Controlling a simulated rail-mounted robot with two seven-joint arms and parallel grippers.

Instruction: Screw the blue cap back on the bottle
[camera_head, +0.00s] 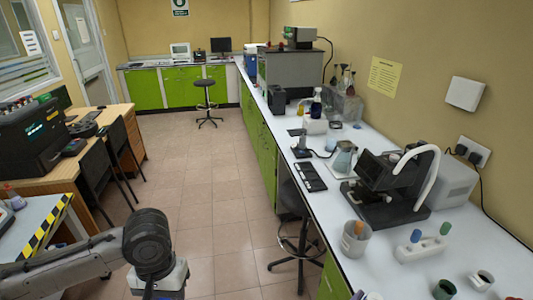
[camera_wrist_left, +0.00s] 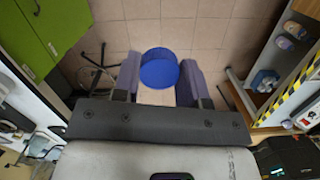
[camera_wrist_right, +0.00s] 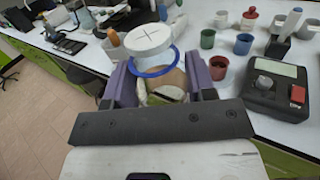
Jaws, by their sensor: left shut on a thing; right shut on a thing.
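The blue cap (camera_wrist_left: 159,68) is between the fingers of my left gripper (camera_wrist_left: 159,76), which is shut on it and holds it above the tiled floor. In the right wrist view, my right gripper (camera_wrist_right: 160,82) is shut on the bottle (camera_wrist_right: 168,82). The bottle has a blue ring near its top and a round white top face with a cross-like mark. Its lower part is hidden by the fingers and palm. The cap and bottle are apart. In the head view my left arm enters at the lower left, its fingertips out of frame; my right gripper does not show there.
The long white bench (camera_head: 395,270) on the right carries a black machine (camera_head: 385,185), a white tube holder (camera_head: 420,248) and several small cups. A stool (camera_head: 295,240) stands by the bench. A hazard-striped table (camera_head: 30,215) is at left. The floor between is clear.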

